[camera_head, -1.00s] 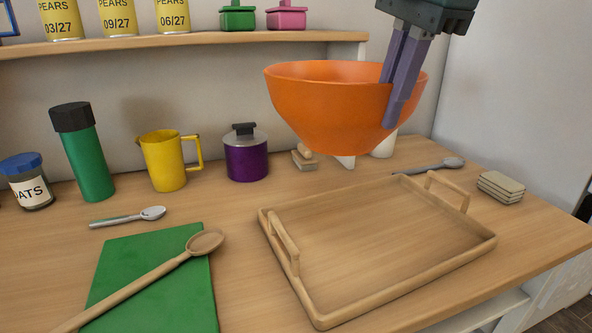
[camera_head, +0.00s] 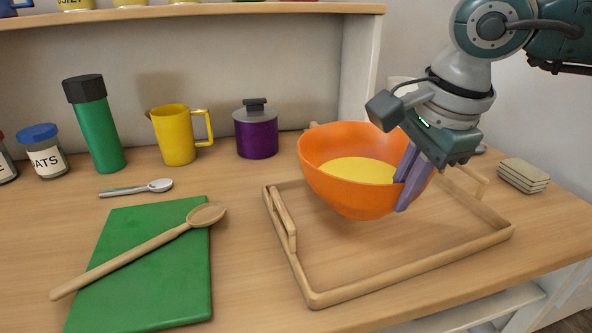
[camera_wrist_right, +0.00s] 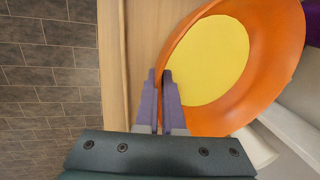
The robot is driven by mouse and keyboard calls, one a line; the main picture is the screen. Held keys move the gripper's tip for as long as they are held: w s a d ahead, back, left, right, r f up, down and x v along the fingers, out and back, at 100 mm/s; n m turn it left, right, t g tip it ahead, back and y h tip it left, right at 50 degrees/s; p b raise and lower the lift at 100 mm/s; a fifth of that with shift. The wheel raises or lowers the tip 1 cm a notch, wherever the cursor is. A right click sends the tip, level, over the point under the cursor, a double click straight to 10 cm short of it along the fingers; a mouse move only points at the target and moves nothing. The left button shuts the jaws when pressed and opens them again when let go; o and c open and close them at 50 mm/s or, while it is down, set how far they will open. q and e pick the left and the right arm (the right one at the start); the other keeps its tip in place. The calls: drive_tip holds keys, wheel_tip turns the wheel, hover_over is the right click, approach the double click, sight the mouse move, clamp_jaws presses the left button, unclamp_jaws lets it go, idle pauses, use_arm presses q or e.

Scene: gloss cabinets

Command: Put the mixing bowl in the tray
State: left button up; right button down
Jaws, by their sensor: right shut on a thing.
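The orange mixing bowl (camera_head: 345,190) is upright, with a yellow surface inside. It is over the back half of the wooden tray (camera_head: 385,285), and its base looks slightly above the tray floor. My right gripper (camera_head: 408,185) is shut on the bowl's right rim, one finger inside and one outside. In the right wrist view the bowl (camera_wrist_right: 270,85) shows with its rim between the fingers (camera_wrist_right: 162,95). The bowl hides the tray's back edge in part. My left gripper is not in view.
A green board (camera_head: 160,265) with a wooden spoon (camera_head: 140,262) lies left of the tray. A purple pot (camera_head: 256,135), yellow jug (camera_head: 178,138) and green bottle (camera_head: 97,130) stand behind. Stacked coasters (camera_head: 523,175) sit right of the tray. The tray's front is clear.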

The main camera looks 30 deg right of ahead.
drive_tip(key=shift+s+b+x, duration=0.15)
drive_tip(key=shift+s+x, duration=0.1)
drive_tip(key=shift+x, duration=0.85)
drive_tip(key=shift+s+b+x, duration=0.15)
drive_tip(key=shift+s+x, duration=0.05)
drive_tip(key=shift+x, duration=0.9)
drive_tip(key=shift+f, duration=0.1)
